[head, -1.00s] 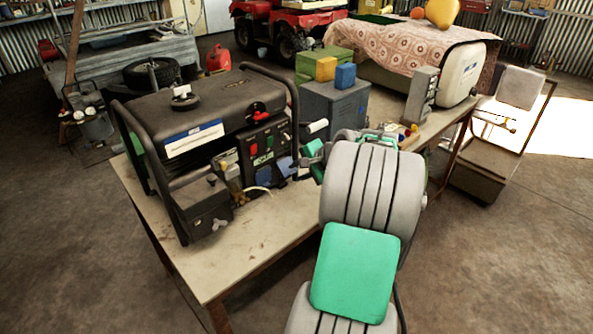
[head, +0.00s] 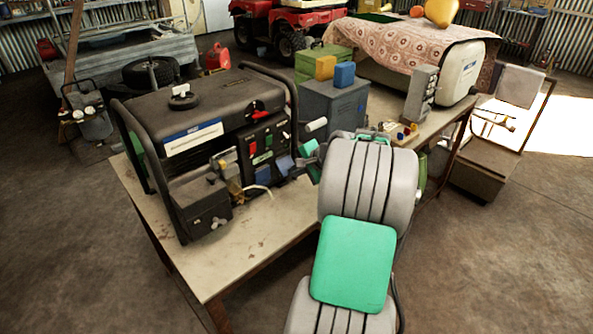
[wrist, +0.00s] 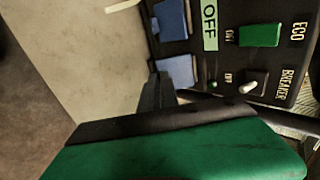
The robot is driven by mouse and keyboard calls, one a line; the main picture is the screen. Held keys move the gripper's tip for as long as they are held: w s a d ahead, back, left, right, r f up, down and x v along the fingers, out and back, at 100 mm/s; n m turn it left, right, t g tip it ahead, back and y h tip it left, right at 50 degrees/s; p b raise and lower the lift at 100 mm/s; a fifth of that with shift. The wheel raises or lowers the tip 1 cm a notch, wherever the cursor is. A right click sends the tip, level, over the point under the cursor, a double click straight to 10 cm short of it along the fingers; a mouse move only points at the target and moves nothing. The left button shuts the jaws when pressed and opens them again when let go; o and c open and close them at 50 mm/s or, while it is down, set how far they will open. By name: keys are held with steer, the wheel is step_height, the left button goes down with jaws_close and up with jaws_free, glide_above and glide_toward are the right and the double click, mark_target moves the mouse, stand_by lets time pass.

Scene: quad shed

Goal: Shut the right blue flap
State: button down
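The right blue flap (head: 285,164) is on the front panel of the black generator (head: 205,110). The left blue flap (head: 263,173) is beside it. In the wrist view the panel lies on its side: the right flap (wrist: 177,72) is the lower one and the left flap (wrist: 172,18) the upper. In the head view the right flap looks lighter and tilted outward; its exact angle is unclear. My gripper, green and black, shows large in the wrist view, its dark finger end (wrist: 155,94) close beside the right flap. Contact and finger gap cannot be made out.
On the panel are a green switch (wrist: 261,34) and a breaker toggle (wrist: 249,87). A pale cable loops on the bench (head: 240,240) below the flaps. A grey box (head: 333,103) stands right of the generator. The bench's front left is clear.

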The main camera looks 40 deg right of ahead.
steer(key=shift+f+b, duration=0.15)
steer(key=shift+b, duration=0.15)
steer(key=f+t+b, duration=0.2)
steer(key=b, duration=0.1)
steer(key=shift+w, duration=0.1)
steer(key=f+t+b, duration=0.1)
steer(key=b, duration=0.1)
steer(key=w+f+t+b, duration=0.1)
steer(key=t+b, duration=0.1)
steer(key=b, duration=0.1)
steer(key=t+b, duration=0.1)
steer(key=b, duration=0.1)
steer(key=w+t+b, duration=0.1)
steer(key=b, duration=0.1)
steer(key=shift+f, duration=0.35)
steer(key=shift+w+t+b, duration=0.15)
steer(key=shift+t+b, duration=0.55)
steer(key=shift+b, duration=0.05)
steer(key=shift+w+b, duration=0.1)
steer(key=shift+b, duration=0.2)
steer(key=shift+r+t, duration=0.15)
steer(key=shift+t, duration=0.15)
